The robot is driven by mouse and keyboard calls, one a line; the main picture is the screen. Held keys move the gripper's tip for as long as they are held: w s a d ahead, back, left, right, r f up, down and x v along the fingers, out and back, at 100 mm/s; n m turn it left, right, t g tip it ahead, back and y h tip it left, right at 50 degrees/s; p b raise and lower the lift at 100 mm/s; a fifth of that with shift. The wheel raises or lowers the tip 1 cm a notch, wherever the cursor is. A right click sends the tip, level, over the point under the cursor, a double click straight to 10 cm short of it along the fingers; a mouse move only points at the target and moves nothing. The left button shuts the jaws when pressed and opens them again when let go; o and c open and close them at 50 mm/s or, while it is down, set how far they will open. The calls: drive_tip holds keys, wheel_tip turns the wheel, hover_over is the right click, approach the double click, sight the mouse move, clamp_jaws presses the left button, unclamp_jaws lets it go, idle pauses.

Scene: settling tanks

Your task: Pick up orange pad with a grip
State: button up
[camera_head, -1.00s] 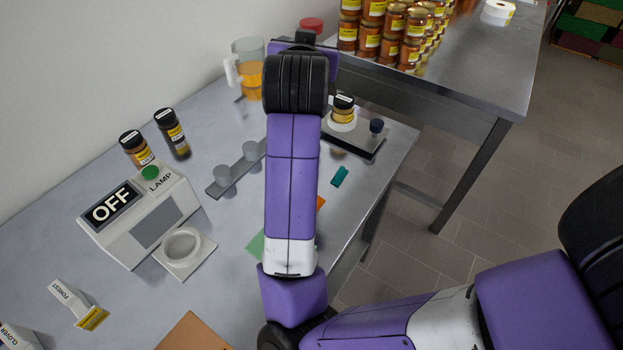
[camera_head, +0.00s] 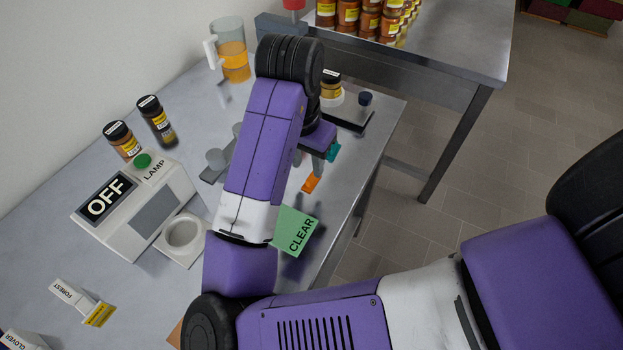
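The orange pad (camera_head: 311,184) is a small orange piece near the right edge of the grey table, just right of my forearm. My gripper (camera_head: 318,166) shows below the purple wrist, pointing down, with grey finger parts close above the orange pad. In this view the fingers and the pad's upper end overlap, so I cannot tell whether they touch. The fingertips are too small and partly hidden to tell their opening. A teal piece (camera_head: 333,153) lies just behind the gripper, partly covered by the wrist.
A green CLEAR card (camera_head: 293,233) lies in front of the pad. A lamp box reading OFF (camera_head: 150,222), a white ring holder (camera_head: 184,236), two dark-capped jars (camera_head: 157,122) and a jug (camera_head: 233,60) stand to the left. A black scale-like plate (camera_head: 352,117) lies behind.

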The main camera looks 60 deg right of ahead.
sight(312, 176)
drive_tip(key=f, duration=0.2)
drive_tip(key=d+f, duration=0.1)
drive_tip(key=f, duration=0.1)
drive_tip(key=shift+s+f, duration=0.15)
drive_tip(key=shift+f, duration=0.25)
drive_tip(key=shift+c, duration=0.5)
drive_tip(key=shift+d, duration=0.1)
clamp_jaws()
